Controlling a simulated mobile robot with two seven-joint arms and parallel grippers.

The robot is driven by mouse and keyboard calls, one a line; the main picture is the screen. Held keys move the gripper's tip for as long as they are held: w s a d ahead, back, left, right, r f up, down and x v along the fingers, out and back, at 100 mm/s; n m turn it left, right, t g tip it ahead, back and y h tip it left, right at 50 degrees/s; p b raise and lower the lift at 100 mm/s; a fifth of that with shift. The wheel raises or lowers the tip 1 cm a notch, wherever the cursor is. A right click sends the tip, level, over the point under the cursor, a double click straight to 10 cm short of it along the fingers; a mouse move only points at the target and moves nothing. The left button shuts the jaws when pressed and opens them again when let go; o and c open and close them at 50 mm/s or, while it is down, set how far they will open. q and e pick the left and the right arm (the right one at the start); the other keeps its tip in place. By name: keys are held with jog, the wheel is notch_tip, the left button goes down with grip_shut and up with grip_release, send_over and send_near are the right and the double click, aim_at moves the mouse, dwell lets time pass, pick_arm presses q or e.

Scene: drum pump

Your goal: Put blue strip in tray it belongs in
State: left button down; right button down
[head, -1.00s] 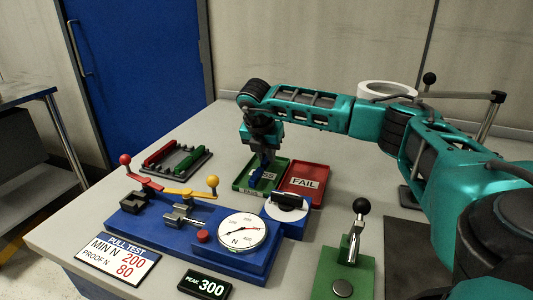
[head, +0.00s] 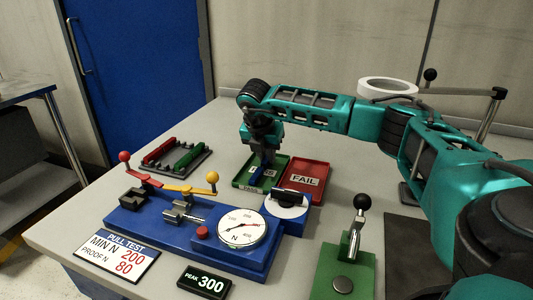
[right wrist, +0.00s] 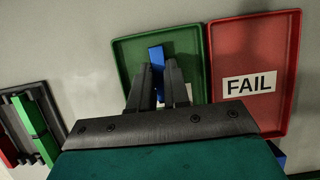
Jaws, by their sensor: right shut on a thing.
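My right gripper (head: 264,166) is shut on the blue strip (right wrist: 157,58), which stands out beyond the fingertips in the right wrist view. Gripper and strip are over the green tray (right wrist: 123,50). I cannot tell whether the strip touches the tray floor. In the head view the strip shows only as a small blue patch (head: 255,172) by the fingers, and the green tray (head: 240,185) is partly hidden behind them. The red tray (head: 318,172), marked FAIL, lies directly right of the green one and is empty. My left gripper is not in view.
A blue pull tester (head: 150,219) with a round gauge (head: 241,229) stands in front of the trays. Its display (head: 204,283) reads PEAK 300; a sign (head: 118,258) reads MIN N 200, PROOF N 80. A rack (head: 178,158) with red and green strips lies left.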

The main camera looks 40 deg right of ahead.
aim_at(266, 158)
dwell(0.7)
jog(key=c, duration=0.7)
grip_release()
jog(key=shift+f, duration=0.1)
jog(key=shift+r+p, duration=2.9)
jog(key=shift+r, duration=1.2)
jog(key=shift+f, duration=0.1)
